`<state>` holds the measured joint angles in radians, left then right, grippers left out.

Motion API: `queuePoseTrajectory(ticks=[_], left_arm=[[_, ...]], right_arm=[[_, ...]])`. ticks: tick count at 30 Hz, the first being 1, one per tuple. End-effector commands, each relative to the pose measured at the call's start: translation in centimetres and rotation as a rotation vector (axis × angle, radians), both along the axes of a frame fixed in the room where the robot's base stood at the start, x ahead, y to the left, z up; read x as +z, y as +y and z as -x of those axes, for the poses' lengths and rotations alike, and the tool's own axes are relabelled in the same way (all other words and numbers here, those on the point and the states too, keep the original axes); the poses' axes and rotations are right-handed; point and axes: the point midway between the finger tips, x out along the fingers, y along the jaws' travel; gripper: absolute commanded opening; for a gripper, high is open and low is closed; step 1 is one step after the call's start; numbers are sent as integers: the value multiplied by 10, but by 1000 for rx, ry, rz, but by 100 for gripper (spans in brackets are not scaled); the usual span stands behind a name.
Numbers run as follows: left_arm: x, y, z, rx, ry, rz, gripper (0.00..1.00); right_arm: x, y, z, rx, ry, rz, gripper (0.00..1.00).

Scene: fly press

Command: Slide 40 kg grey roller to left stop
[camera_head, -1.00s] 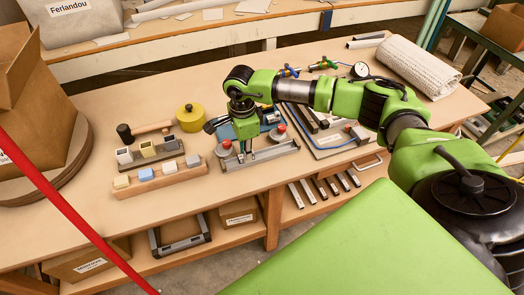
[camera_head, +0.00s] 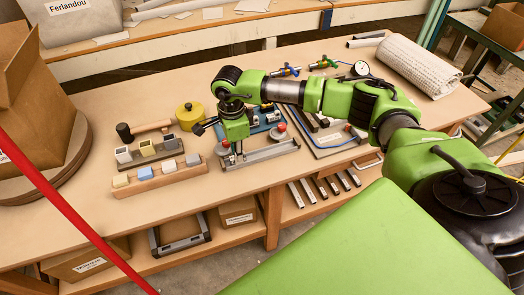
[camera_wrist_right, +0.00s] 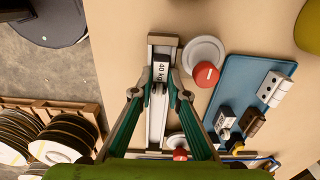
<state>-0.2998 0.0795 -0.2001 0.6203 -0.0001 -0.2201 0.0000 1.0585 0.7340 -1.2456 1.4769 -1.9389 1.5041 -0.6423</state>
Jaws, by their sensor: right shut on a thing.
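The metal rail (camera_head: 270,153) lies along the front of the bench; in the wrist view it runs upright, its end plate (camera_wrist_right: 163,38) at the top. The grey roller, marked "40 kg" (camera_wrist_right: 160,72), sits in the rail close to that end, which is the left end in the head view. A narrow strip seems to separate them, but I cannot tell whether they touch. My right gripper (camera_head: 234,160) points down at the rail's left part; in the wrist view its fingers (camera_wrist_right: 160,90) are shut on the roller from both sides. My left gripper is not in view.
Red-knobbed round pieces (camera_wrist_right: 206,74) stand beside the rail. A blue tray (camera_wrist_right: 237,72) with small blocks lies behind it. Left of the rail are a wooden block rack (camera_head: 160,178), a mallet (camera_head: 145,129) and a yellow tin (camera_head: 189,116). A red bar crosses the left foreground.

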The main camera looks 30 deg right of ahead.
Motion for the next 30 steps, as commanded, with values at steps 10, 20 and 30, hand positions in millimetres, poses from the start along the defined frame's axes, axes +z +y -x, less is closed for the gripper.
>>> queuePoseTrajectory(ticks=[10, 20, 30], left_arm=[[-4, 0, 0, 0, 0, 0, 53], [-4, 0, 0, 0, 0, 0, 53], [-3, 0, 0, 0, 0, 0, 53]], right_arm=[[0, 14, -3, -1, 0, 1, 25], [0, 14, -4, -1, -2, 0, 25], [1, 14, -4, -1, -1, 0, 25]])
